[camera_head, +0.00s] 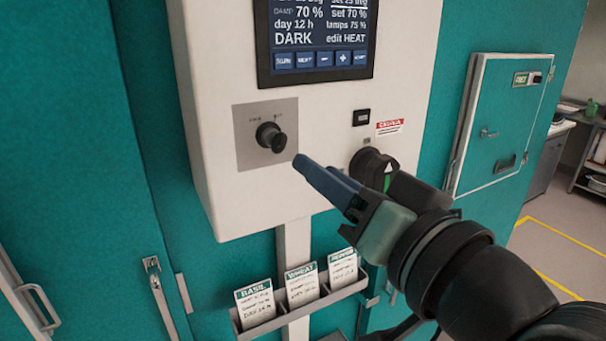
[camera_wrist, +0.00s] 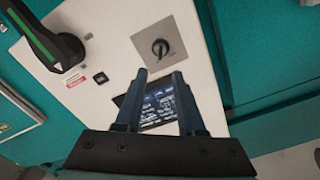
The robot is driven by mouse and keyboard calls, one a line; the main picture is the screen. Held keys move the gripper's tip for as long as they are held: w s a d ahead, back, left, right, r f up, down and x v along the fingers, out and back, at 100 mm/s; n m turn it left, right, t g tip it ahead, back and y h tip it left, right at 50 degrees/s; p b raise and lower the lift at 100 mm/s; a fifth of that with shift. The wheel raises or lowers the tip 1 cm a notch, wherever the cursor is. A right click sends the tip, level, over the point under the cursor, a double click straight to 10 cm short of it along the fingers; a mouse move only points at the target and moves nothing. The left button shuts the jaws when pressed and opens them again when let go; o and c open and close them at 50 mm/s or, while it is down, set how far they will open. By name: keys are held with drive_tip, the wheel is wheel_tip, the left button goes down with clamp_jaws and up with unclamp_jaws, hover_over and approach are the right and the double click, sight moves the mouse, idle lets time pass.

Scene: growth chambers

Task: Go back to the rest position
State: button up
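My gripper (camera_head: 302,165) is in front of the white control box (camera_head: 215,60), its blue-grey fingers pointing at the box's face. In the wrist view the two fingers (camera_wrist: 160,75) are apart with nothing between them. The black knob (camera_head: 270,137) on its grey square plate is just beyond the fingertips; it also shows in the wrist view (camera_wrist: 160,47), clear of the fingers. In the head view one finger largely hides the other.
A display (camera_head: 315,40) reads DARK and edit HEAT. A black rotary handle (camera_head: 372,168) is beside my arm. A rack (camera_head: 300,308) of cards, one reading BASIL, hangs below the box. A small teal door (camera_head: 500,125) is at right, with open floor (camera_head: 560,245) beyond.

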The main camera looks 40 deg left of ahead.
drive_tip(key=shift+v, duration=0.8)
drive_tip(key=w+d+r+m+t+h+b, duration=0.2)
drive_tip(key=w+d+r+m+t+h, duration=0.3)
drive_tip(key=d+t, duration=0.55)
drive_tip(key=s+d+r+m+t+h+b, duration=0.1)
drive_tip(key=s+d+r+m+t+h, duration=0.1)
drive_tip(key=s+d+r+t+h, duration=0.4)
wheel_tip(320, 180, up, 3)
drive_tip(key=d+t+h, duration=0.2)
drive_tip(key=t+h, duration=0.2)
drive_tip(key=h, duration=0.1)
drive_tip(key=shift+s+d+f+h, duration=0.2)
drive_tip(key=shift+s+d+h, duration=0.05)
drive_tip(key=shift+s+h, duration=0.05)
